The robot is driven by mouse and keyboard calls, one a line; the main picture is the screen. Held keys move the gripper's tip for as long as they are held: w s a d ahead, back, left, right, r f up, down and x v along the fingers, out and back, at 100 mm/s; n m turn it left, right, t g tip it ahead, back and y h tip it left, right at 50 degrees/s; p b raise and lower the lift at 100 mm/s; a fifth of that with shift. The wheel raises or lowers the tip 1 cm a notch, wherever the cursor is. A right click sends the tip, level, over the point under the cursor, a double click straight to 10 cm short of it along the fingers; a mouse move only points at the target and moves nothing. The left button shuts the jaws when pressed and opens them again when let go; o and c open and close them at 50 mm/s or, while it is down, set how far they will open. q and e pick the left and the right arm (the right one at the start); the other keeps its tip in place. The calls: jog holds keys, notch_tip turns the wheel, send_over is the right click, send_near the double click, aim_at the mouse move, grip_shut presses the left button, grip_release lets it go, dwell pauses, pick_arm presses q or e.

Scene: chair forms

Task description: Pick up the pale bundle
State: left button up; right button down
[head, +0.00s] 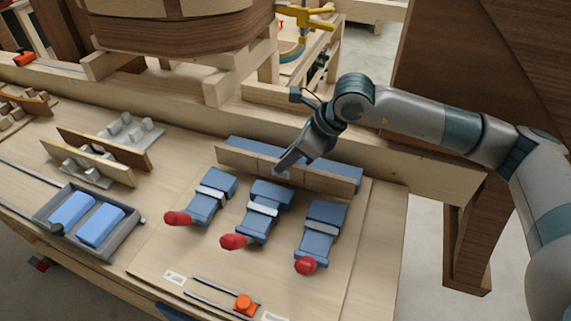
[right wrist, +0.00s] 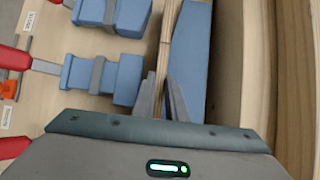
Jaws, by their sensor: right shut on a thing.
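The pale bundle (head: 327,181) is a long, thin stack of pale wood strips standing on edge on the bench. It lies between a row of blue clamps and a long blue block (head: 345,171). My right gripper (head: 281,170) reaches down to the bundle near its middle. In the right wrist view, the bundle (right wrist: 166,35) shows its layered top edge running down between the fingers (right wrist: 166,88), which are shut on it. The part between the fingers is partly hidden. My left gripper is in neither view.
Three blue clamps with red handles, one of them in the middle (head: 265,196), stand close in front of the bundle. A grey tray (head: 122,233) holds two blue blocks. Brown strips with grey blocks (head: 108,148) stand at left. A wooden rail (head: 380,160) runs behind.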

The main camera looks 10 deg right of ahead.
jog(key=r, duration=0.2)
jog(key=shift+d+r, duration=0.25)
jog(key=shift+r, duration=0.15)
jog(key=s+d+r, duration=0.2)
jog(key=d+r, duration=0.4)
jog(key=d, duration=0.5)
jog(key=shift+r, duration=0.3)
